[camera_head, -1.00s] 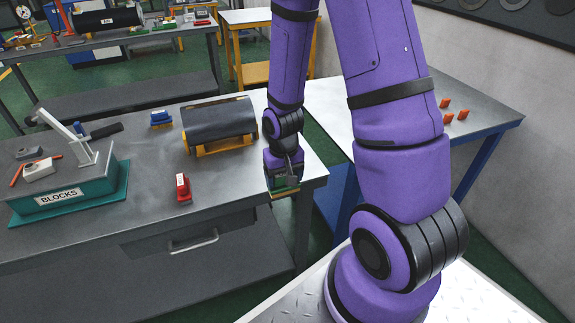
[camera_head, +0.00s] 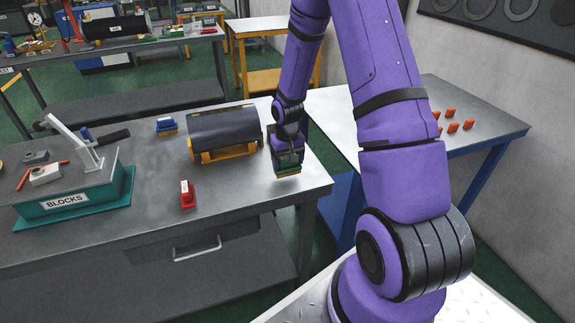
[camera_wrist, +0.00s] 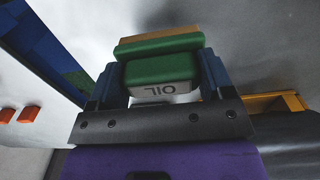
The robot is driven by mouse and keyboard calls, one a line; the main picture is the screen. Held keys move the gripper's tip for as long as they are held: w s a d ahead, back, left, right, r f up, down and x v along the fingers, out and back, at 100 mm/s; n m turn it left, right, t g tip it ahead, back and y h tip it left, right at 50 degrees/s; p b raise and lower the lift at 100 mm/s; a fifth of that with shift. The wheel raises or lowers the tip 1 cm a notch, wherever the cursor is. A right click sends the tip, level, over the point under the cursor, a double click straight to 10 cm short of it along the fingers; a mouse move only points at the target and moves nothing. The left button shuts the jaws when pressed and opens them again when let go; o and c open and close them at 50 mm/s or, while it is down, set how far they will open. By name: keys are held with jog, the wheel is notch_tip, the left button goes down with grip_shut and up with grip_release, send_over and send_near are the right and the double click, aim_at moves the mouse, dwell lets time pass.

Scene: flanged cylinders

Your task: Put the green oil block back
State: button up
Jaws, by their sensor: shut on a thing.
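The green oil block (camera_wrist: 160,68) fills the middle of the wrist view, its white end lettered "OIL" upside down in that picture. My gripper (camera_wrist: 160,85) is shut on it, one finger on each side. In the head view the green block (camera_head: 287,171) hangs below my gripper (camera_head: 287,160) near the right end of the grey workbench. A gap to the bench top is hard to judge. A teal box labelled "BLOCKS" (camera_head: 66,201) stands at the bench's left. A red block (camera_head: 187,195) and a blue block (camera_head: 166,126) stand on the bench.
A dark cylinder on a yellow cradle (camera_head: 223,130) lies just left of my gripper. A lever tool (camera_head: 80,145) and small parts sit on the teal box. Orange pieces (camera_head: 452,127) lie on the right-hand table (camera_head: 495,122). The bench front between red block and gripper is clear.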

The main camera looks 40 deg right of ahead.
jog(key=shift+f, duration=1)
jog(key=shift+f, duration=0.15)
jog(key=o, duration=0.9)
